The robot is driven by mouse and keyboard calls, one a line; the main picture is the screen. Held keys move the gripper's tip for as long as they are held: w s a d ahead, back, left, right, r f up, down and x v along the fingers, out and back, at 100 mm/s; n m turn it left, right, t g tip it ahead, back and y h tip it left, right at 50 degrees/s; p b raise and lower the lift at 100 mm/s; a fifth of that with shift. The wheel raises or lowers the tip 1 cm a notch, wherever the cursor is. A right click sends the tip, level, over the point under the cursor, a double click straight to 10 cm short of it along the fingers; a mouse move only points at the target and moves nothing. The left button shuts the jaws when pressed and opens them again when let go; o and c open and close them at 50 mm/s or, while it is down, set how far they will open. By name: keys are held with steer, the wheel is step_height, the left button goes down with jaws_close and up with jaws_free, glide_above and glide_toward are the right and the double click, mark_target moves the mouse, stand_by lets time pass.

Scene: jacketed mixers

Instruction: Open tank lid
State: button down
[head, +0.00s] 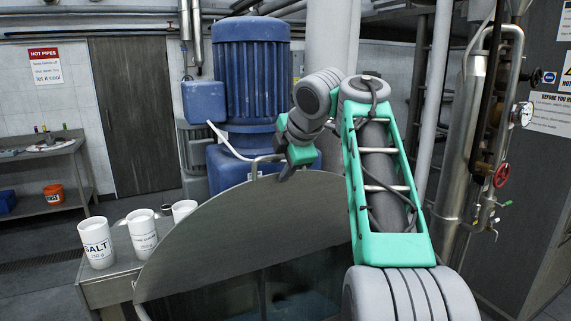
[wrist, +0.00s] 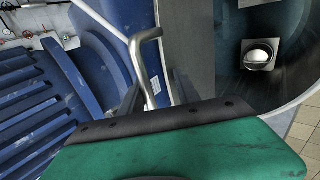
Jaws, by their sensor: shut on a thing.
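The grey half-round tank lid (head: 235,225) stands tilted up in the middle of the head view, with the dark tank interior (head: 290,292) showing below it. A bent metal handle (head: 264,160) is at the lid's upper edge; it also shows in the wrist view (wrist: 147,55). The exact contact is partly hidden by the gripper body. The wrist view shows the open tank interior (wrist: 288,75) at the right.
A large blue motor (head: 252,85) stands close behind the lid and my gripper. White salt containers (head: 96,243) stand on a metal ledge at the left. Pipes with a red valve wheel (head: 502,175) stand at the right. Floor is free at the far left.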

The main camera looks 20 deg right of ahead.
steer(key=shift+w+f, duration=0.1)
steer(key=shift+f, duration=0.7)
steer(key=c, duration=1.5)
jaws_free()
steer(key=shift+a, duration=0.1)
steer(key=shift+o, duration=0.2)
steer(key=shift+w, duration=0.2)
steer(key=shift+r, duration=0.1)
steer(key=shift+r, duration=0.1)
steer(key=s+r, duration=0.2)
steer(key=s, duration=1.2)
steer(key=shift+d+b, duration=0.3)
steer(key=shift+b, duration=0.05)
steer(key=shift+r, duration=0.1)
steer(key=shift+c, duration=0.4)
